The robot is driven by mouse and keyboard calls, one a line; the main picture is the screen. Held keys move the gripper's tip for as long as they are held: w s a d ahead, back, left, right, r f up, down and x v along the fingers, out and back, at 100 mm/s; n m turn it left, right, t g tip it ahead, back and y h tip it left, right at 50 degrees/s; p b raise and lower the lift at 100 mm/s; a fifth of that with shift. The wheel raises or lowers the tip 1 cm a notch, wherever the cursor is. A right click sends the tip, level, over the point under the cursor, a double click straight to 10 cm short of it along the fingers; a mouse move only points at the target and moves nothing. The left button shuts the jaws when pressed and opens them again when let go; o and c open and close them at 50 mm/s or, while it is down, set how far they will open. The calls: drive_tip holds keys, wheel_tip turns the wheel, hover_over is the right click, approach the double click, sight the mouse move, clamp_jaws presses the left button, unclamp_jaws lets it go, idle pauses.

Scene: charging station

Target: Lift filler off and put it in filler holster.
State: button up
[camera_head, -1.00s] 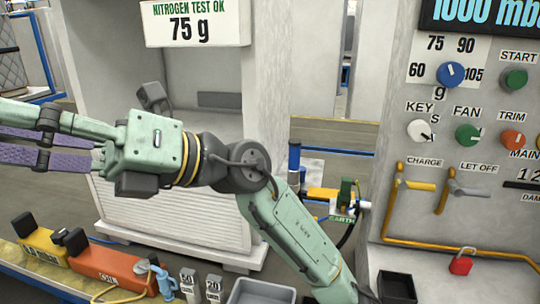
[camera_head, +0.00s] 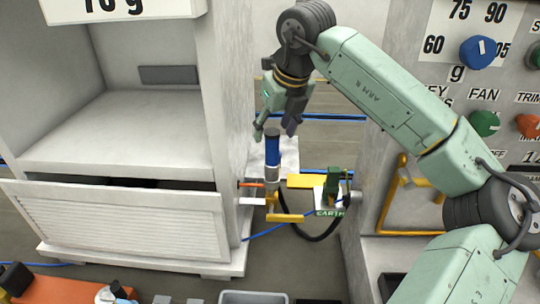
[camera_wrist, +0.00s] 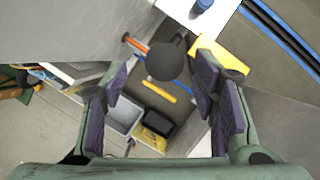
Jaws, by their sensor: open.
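The filler (camera_head: 271,152) is an upright post with a blue body, a dark top and a pale lower part, beside the white cabinet's right side. Its round dark top (camera_wrist: 167,60) shows in the wrist view, between and slightly beyond my fingers. My gripper (camera_head: 274,122) points down just above the filler, open, with its fingers on either side of the top. In the wrist view, my gripper (camera_wrist: 166,92) has its purple pads wide apart and nothing clamped. A yellow handle bar (camera_head: 284,218) sits low at the filler. I cannot identify the filler holster.
The white cabinet (camera_head: 225,110) stands close on the left, the control panel (camera_head: 495,60) on the right. An EARTH clamp (camera_head: 333,185) and a black hose lie right of the filler. Grey bin (camera_wrist: 123,115) and black bin (camera_wrist: 158,122) are below.

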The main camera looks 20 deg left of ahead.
sight(271, 137)
drive_tip(key=x, duration=0.4)
drive_tip(key=shift+s+a+p, duration=0.1)
drive_tip(key=shift+s+p, duration=0.05)
drive_tip(key=shift+p, duration=0.2)
drive_tip(key=shift+d+p+x, duration=0.15)
drive_tip(key=shift+p+x, duration=0.35)
drive_tip(key=shift+x, duration=0.8)
drive_tip(key=shift+d+p+x, duration=0.15)
drive_tip(key=shift+p+x, duration=0.35)
drive_tip(key=shift+x, duration=0.8)
drive_tip(key=shift+c, duration=0.3)
clamp_jaws()
